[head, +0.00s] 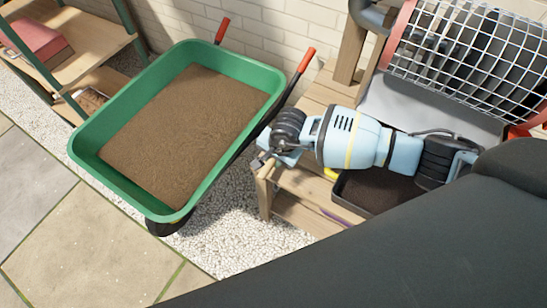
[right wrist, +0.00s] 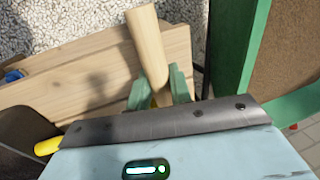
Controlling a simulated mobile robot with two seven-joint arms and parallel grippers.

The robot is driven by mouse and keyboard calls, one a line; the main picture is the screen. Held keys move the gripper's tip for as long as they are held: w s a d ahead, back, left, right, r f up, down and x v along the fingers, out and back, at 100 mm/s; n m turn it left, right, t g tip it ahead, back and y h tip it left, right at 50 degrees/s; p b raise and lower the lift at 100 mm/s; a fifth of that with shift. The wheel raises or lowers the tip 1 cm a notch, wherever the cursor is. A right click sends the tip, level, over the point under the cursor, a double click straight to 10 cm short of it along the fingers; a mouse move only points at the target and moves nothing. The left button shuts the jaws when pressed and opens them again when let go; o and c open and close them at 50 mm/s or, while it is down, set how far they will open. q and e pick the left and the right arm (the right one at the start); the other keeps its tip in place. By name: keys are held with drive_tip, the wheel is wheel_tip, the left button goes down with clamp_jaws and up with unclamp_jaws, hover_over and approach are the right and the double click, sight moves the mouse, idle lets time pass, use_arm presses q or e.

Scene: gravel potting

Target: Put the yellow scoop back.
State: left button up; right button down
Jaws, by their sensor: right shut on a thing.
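My right gripper (head: 262,162) reaches over the left end of the wooden bench, close to the wheelbarrow. My left gripper is out of view.
The green wheelbarrow (head: 91,160), full of brown soil, stands left of the bench (head: 300,215). A dark tray (head: 345,208) lies under my right arm. A wire-mesh drum (head: 465,55) stands at the back right. Shelves (head: 95,45) are at the far left. Gravel and paving are clear in front.

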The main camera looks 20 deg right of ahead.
drive_tip(key=shift+f, duration=0.1)
drive_tip(key=c, duration=1.3)
unclamp_jaws()
drive_tip(key=shift+o, duration=0.2)
drive_tip(key=shift+r, duration=0.35)
drive_tip(key=p+v, duration=0.2)
drive_tip(key=v, duration=0.9)
drive_tip(key=shift+s+r, duration=0.2)
drive_tip(key=shift+r, duration=0.15)
drive_tip(key=shift+d, duration=0.15)
